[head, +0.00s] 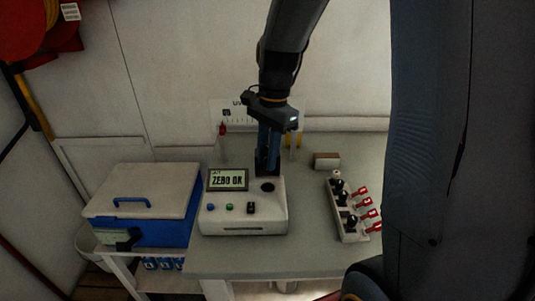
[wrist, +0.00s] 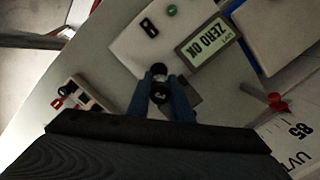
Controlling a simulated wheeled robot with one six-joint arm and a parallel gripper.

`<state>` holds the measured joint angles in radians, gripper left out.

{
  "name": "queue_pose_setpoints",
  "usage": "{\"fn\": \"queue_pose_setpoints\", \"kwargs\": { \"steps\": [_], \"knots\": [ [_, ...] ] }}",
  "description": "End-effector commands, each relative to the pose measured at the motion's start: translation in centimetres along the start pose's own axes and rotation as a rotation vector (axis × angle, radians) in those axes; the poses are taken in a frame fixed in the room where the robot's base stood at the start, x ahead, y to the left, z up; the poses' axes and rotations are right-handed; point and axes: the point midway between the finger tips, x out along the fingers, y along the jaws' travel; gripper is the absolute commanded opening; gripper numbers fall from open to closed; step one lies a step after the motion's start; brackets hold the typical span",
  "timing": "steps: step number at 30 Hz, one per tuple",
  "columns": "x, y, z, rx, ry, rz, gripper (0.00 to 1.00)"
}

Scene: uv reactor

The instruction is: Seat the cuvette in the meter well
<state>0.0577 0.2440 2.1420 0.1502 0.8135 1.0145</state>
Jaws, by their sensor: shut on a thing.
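The white meter (head: 245,215) stands on the bench, its screen reading "ZERO OK". Its round dark well (head: 267,186) is at its back right; in the wrist view the well (wrist: 159,69) lies just beyond my fingertips. My gripper (head: 267,168) points down behind the well. In the wrist view, my gripper (wrist: 159,88) has its blue fingers shut on the black-capped cuvette (wrist: 158,93), seen from above. The cuvette's lower part is hidden, so its height over the meter cannot be told. In the wrist view the cap appears beside the well, not over it.
A rack (head: 347,212) with black-capped vials and red tags stands right of the meter. A blue box with a white lid (head: 145,192) is at left. A small brown block (head: 326,160) lies behind. A red-topped post (head: 222,130) stands behind the meter.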

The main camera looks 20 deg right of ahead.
Motion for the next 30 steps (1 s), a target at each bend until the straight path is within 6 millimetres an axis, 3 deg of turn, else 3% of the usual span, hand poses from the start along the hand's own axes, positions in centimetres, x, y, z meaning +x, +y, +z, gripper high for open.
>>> {"fn": "queue_pose_setpoints", "kwargs": {
  "steps": [16, 30],
  "knots": [
    [4.8, 0.0, -0.6, 0.000, -0.001, 0.001, 0.00],
    [5.8, 0.0, -0.7, 0.000, -0.001, 0.000, 0.00]
  ]
}}
